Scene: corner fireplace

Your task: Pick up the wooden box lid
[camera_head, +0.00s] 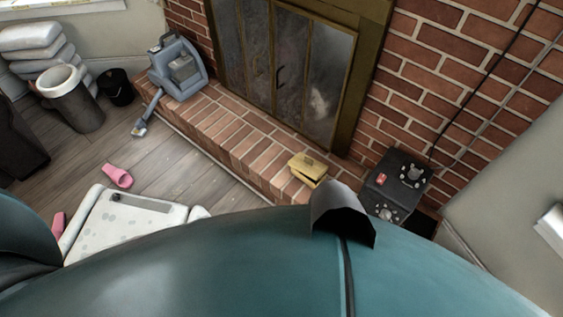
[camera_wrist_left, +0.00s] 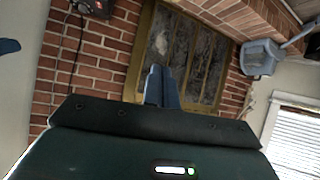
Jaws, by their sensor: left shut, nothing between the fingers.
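The small yellowish wooden box (camera_head: 304,178) sits on the brick hearth in front of the fireplace, in the right half of the head view. Its lid (camera_head: 309,162) lies on top and looks slightly askew, with a dark gap below it. My left gripper (camera_wrist_left: 161,86) shows in the left wrist view, shut and empty, with the fireplace and brick wall beyond its fingers. The box and lid are not visible in that view. My left gripper's fingers cannot be made out in the head view, and my right gripper is in neither view.
A dark box-like unit (camera_head: 400,182) with small items on top stands right of the wooden box. A blue-grey machine (camera_head: 178,69) stands at the hearth's left end. A white panel (camera_head: 125,222) and a pink slipper (camera_head: 117,176) lie on the floor. The middle hearth is clear.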

